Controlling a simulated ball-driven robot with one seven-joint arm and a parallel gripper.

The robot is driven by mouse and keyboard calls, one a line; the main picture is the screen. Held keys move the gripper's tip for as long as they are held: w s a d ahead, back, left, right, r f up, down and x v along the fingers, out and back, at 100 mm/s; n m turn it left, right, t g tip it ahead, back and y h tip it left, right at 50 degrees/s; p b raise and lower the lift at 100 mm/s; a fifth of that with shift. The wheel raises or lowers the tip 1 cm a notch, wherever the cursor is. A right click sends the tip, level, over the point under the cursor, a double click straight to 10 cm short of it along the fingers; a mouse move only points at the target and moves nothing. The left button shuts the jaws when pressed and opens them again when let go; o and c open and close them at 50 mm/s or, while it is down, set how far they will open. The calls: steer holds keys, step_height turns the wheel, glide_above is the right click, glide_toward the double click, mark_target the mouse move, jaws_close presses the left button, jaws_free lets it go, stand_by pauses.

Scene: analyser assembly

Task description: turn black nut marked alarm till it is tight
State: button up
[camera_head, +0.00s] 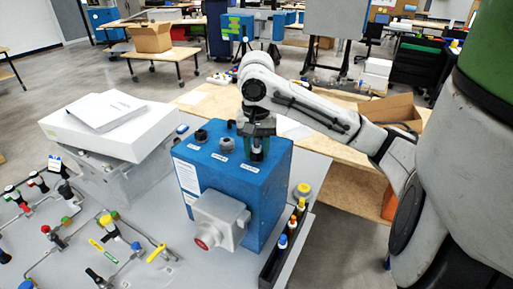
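The blue analyser box (255,205) stands on the grey bench. Black nuts sit along its top: one at the back left (201,136) and one with a pale top near the middle (226,145). White labels lie in front of them, too small to read, so I cannot tell which nut is marked alarm. My gripper (257,152) points down at the right end of the top, its fingers around a dark fitting there. The fingers mostly hide this fitting. Whether they touch it or grip it cannot be made out.
A grey housing with a red part (219,220) juts from the box front. A black tray of small bottles (287,245) stands right of it. A white case with papers (112,124) is at left, with pipes and valves (100,235) in front. A cardboard box (388,110) lies behind my arm.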

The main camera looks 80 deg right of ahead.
steer(key=shift+o, duration=1.2)
steer(key=n, duration=1.1)
steer(key=n+b, duration=0.1)
steer(key=n, duration=0.2)
steer(key=shift+n, duration=0.4)
steer(key=n, duration=0.5)
steer(key=shift+b, duration=0.4)
steer(key=n, duration=0.4)
steer(key=shift+a+b, duration=0.1)
steer(key=shift+b, duration=0.25)
